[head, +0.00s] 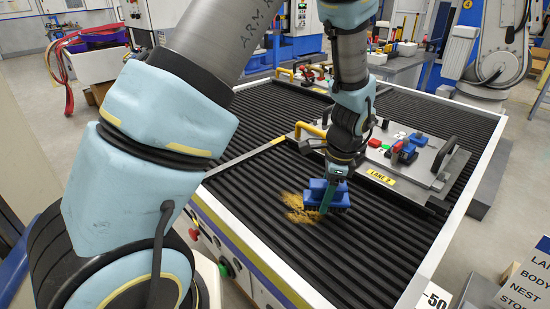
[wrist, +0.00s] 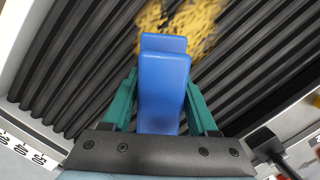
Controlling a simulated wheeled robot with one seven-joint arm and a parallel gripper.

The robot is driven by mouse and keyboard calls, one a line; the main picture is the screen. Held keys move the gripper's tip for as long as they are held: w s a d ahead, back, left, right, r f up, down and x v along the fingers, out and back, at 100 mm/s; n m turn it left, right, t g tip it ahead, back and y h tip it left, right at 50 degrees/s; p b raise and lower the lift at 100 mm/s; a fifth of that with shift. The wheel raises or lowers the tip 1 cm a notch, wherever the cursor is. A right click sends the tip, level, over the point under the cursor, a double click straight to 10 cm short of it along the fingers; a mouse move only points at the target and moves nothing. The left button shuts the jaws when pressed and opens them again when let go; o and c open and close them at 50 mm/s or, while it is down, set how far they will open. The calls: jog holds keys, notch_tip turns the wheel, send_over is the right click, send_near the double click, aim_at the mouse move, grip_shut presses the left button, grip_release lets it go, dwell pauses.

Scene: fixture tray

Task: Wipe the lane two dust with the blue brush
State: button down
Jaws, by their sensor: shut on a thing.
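My gripper (head: 326,192) is shut on the blue brush (head: 318,186), one finger on each side of its grip. In the wrist view the brush (wrist: 163,88) stands between the two green fingers of my gripper (wrist: 162,95). The brush is low over the black ribbed bed, and its dark bristles appear to be at the surface. The yellow-brown dust (head: 297,208) lies on the ribs just left of the brush. In the wrist view the dust (wrist: 180,22) spreads just beyond the brush. Part of it may be hidden by the brush.
The grey lane 2 fixture plate (head: 420,178) with a yellow label (head: 381,178), handles and coloured parts lies behind and right of the brush. A second fixture plate (head: 313,75) is farther back. The ribbed bed (head: 370,255) in front is clear, with a pale raised rim (head: 425,272).

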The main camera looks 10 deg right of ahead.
aim_at(326, 184)
jog(key=shift+s+r+p, duration=0.15)
jog(key=shift+r+p, duration=0.15)
jog(key=shift+r, duration=0.4)
notch_tip(326, 184, up, 4)
jog(key=p, duration=0.3)
jog(key=shift+r+p, duration=0.2)
jog(key=shift+p, duration=0.1)
